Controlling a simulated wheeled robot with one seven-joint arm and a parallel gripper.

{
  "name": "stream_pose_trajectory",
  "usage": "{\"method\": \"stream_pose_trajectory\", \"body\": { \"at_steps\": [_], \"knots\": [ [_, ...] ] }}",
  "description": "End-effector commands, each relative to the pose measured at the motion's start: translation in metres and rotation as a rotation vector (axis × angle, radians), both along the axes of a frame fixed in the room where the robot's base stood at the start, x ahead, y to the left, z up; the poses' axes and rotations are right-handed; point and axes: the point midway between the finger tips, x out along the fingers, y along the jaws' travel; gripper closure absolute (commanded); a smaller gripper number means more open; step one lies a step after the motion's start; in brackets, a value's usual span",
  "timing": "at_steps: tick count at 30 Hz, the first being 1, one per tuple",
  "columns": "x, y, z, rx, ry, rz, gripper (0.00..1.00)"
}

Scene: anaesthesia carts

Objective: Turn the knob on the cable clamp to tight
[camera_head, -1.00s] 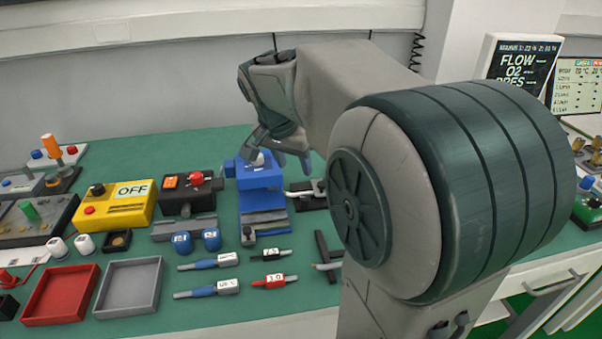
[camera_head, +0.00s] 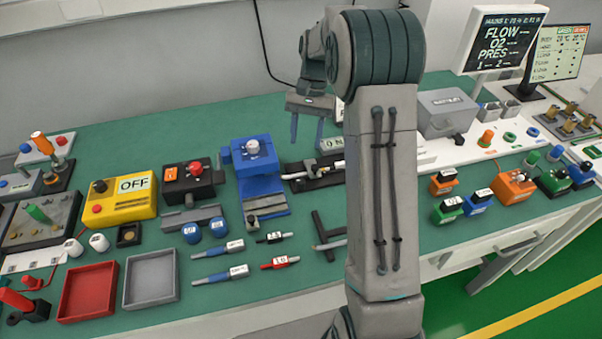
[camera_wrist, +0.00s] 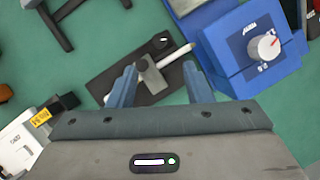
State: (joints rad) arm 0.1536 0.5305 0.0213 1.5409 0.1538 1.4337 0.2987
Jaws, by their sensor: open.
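A black plate (camera_head: 326,182) lies on the green bench, right of a blue device (camera_head: 257,172). In the wrist view the plate (camera_wrist: 107,82) carries a grey clamp-like piece (camera_wrist: 150,74), a pale rod (camera_wrist: 176,56) and a small black part with a white mark (camera_wrist: 159,41). I cannot tell for certain which fixture is the cable clamp. The blue device has a white knob (camera_wrist: 264,47) with a red pointer; its lettering is unreadable. My gripper (camera_head: 308,138) is open and empty above and behind the plate; its blue fingers (camera_wrist: 160,72) straddle the grey piece in the picture, apparently without contact.
A yellow box marked OFF (camera_head: 122,197) and a black box with a red knob (camera_head: 194,180) stand left. Red (camera_head: 62,312) and grey (camera_head: 128,301) trays and several cable pieces lie in front. A grey box (camera_head: 446,112) stands at right.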

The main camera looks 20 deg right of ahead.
Motion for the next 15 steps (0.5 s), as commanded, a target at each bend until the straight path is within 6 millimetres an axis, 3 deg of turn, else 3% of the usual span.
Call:
{"method": "stream_pose_trajectory", "body": {
  "at_steps": [9, 15],
  "knots": [
    [-0.023, 0.014, -0.062, -0.001, 0.004, -0.001, 0.54],
    [-0.034, 0.022, -0.092, -0.001, 0.002, 0.0, 0.54]
  ]
}}
